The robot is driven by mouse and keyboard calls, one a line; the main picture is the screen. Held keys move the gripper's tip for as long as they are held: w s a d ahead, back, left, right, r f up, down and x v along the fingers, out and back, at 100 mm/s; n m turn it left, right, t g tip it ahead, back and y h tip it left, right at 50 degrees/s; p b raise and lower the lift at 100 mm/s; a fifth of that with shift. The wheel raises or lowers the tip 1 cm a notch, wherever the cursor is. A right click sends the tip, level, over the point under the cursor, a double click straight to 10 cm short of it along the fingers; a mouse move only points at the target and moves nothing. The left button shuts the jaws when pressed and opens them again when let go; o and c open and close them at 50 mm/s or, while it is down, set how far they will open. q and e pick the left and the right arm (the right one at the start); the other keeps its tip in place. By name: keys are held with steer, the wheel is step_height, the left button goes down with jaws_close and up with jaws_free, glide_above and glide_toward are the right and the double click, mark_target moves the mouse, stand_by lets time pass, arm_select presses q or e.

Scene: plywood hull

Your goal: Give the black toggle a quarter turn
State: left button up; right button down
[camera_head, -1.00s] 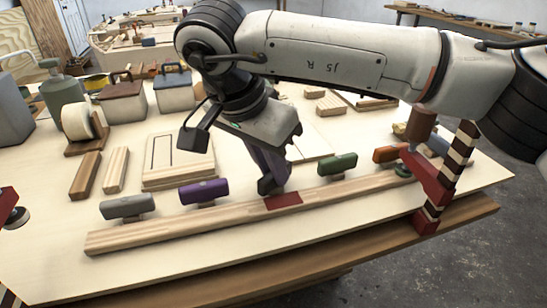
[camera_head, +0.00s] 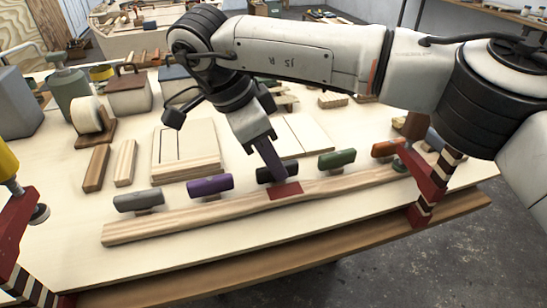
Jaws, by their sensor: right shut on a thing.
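The black toggle (camera_head: 290,171) stands in a row of toggles on a wooden rail (camera_head: 235,217), behind a dark red patch (camera_head: 286,190). Its bar lies roughly along the row, like the other toggles. My right gripper (camera_head: 271,170) reaches down from behind and above and is shut on the toggle. Its finger covers the middle of the bar, so the toggle's stem and the far finger are hidden. My left gripper is not in view.
A grey toggle (camera_head: 138,201) and a purple toggle (camera_head: 210,186) stand left; a green toggle (camera_head: 337,159) and an orange toggle (camera_head: 387,148) stand right. Wooden blocks and a panel (camera_head: 186,150) lie behind.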

stand_by(0.3)
steer(key=c, duration=1.7)
jaws_free()
steer(key=shift+f, duration=0.1)
steer(key=shift+s, duration=0.1)
